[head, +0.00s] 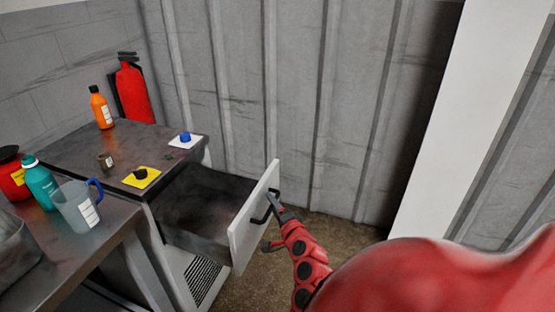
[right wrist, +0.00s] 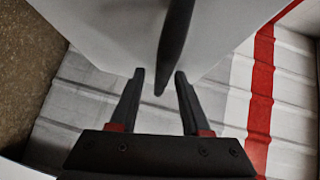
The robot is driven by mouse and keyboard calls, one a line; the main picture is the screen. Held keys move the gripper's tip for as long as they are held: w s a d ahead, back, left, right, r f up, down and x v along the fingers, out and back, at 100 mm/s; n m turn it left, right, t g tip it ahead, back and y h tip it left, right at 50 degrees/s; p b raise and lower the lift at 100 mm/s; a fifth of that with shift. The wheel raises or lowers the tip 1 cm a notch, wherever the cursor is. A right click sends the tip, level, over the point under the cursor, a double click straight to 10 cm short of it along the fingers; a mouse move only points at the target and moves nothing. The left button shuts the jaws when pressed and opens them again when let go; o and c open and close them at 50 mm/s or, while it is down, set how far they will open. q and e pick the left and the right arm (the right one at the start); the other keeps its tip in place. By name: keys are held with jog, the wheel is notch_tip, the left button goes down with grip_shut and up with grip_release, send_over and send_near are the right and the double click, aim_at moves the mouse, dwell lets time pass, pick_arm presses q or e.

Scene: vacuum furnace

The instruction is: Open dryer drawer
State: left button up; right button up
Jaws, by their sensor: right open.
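The dryer drawer (head: 187,212) is pulled out of the dark-topped cabinet, and its empty-looking inside shows. Its white front panel (head: 247,228) faces right and carries a black handle (head: 262,209). My right gripper (head: 271,222) is at the handle, with its fingers apart. In the right wrist view, the dark handle bar (right wrist: 174,45) lies in line with the gap between the open fingertips (right wrist: 160,75). I cannot tell whether a finger touches it. My left gripper is not in view.
On the cabinet top (head: 100,150) are an orange bottle (head: 100,108), a yellow pad (head: 142,177) and a blue-capped item (head: 185,138). A jug (head: 76,205) and teal bottle (head: 40,184) stand on the left table. A red extinguisher (head: 134,92) is behind. Floor right of the drawer is clear.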

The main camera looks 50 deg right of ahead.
jog(key=p+v, duration=0.5)
jog(key=v, duration=1.2)
jog(key=shift+s+p, duration=0.15)
jog(key=shift+p, duration=0.15)
